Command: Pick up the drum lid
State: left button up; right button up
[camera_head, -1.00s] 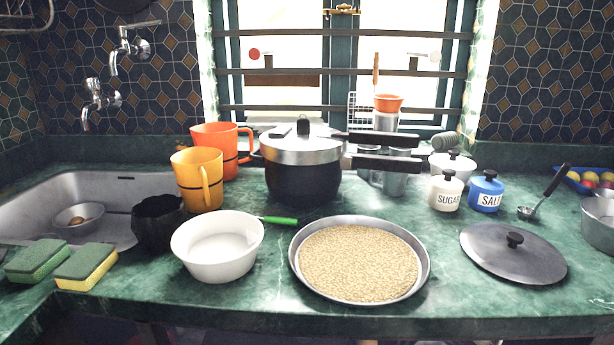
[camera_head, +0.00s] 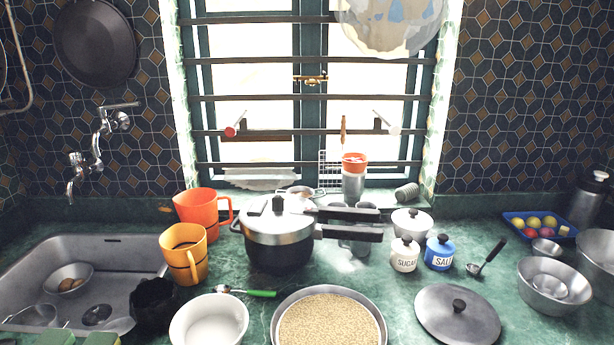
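A round dark-grey metal lid (camera_head: 457,315) with a black knob lies flat on the green counter at the lower right. It is the only loose lid in view, and no drum shows. I cannot tell for sure that it is the drum lid. A pressure cooker (camera_head: 279,235) with its own lid on stands at the centre. Neither of my grippers is in view.
Left of the lid is a round tray of grain (camera_head: 328,322). Behind it stand the sugar jar (camera_head: 404,255), the salt jar (camera_head: 439,253) and a ladle (camera_head: 487,258). Metal bowls (camera_head: 549,287) stand to its right. A sink (camera_head: 120,262) is at the left.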

aim_at(452, 313)
jog(key=z, duration=2.15)
jog(key=k+l+z, duration=0.15)
jog(key=k+z, duration=0.2)
